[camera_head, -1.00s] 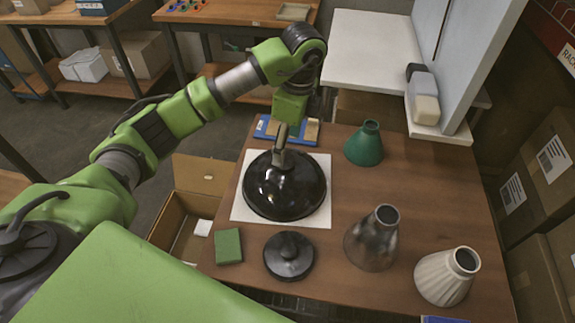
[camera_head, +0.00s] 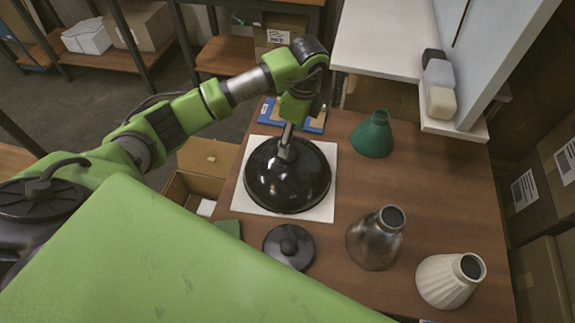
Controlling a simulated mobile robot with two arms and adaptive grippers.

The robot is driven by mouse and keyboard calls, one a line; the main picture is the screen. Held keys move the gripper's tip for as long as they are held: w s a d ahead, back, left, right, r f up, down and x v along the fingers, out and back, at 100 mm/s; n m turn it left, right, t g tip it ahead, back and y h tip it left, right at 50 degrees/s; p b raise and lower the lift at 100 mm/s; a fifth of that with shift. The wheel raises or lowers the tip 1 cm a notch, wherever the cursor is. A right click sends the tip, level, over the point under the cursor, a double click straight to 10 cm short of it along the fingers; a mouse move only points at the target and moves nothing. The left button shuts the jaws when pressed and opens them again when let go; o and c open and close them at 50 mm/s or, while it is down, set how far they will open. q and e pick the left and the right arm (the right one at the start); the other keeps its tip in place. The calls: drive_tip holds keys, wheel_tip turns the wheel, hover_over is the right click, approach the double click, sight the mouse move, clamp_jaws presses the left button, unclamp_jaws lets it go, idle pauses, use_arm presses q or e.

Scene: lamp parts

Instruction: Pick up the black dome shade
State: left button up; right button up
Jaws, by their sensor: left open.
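The black dome shade (camera_head: 288,183) is large and glossy and rests on a white square mat (camera_head: 325,212) on the brown table. My left gripper (camera_head: 286,150) points down at the top of the dome, with its fingertips at or just above the crown. Its jaws are open; whether the fingers touch the shade or straddle its neck I cannot tell. My right gripper does not show.
A green shade (camera_head: 373,137), a dark metal shade (camera_head: 376,240) and a white ribbed shade (camera_head: 447,280) stand to the right. A black round lid-like part (camera_head: 289,246) lies in front. A cardboard box (camera_head: 197,174) stands left of the table. A white shelf (camera_head: 385,40) is behind.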

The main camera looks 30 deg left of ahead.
sight(287, 164)
use_arm(q)
drive_tip(key=f, duration=0.1)
drive_tip(key=f+p, duration=0.1)
drive_tip(key=s+f+p, duration=0.1)
drive_tip(key=f, duration=0.1)
drive_tip(key=shift+a, duration=0.35)
drive_tip(key=shift+f, duration=0.55)
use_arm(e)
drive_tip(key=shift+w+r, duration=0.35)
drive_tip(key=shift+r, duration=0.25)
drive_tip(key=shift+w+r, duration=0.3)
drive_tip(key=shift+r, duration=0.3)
use_arm(q)
drive_tip(key=c, duration=1.8)
drive_tip(key=shift+r, duration=0.1)
clamp_jaws()
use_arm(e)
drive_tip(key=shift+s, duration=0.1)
use_arm(q)
drive_tip(key=shift+w, duration=0.1)
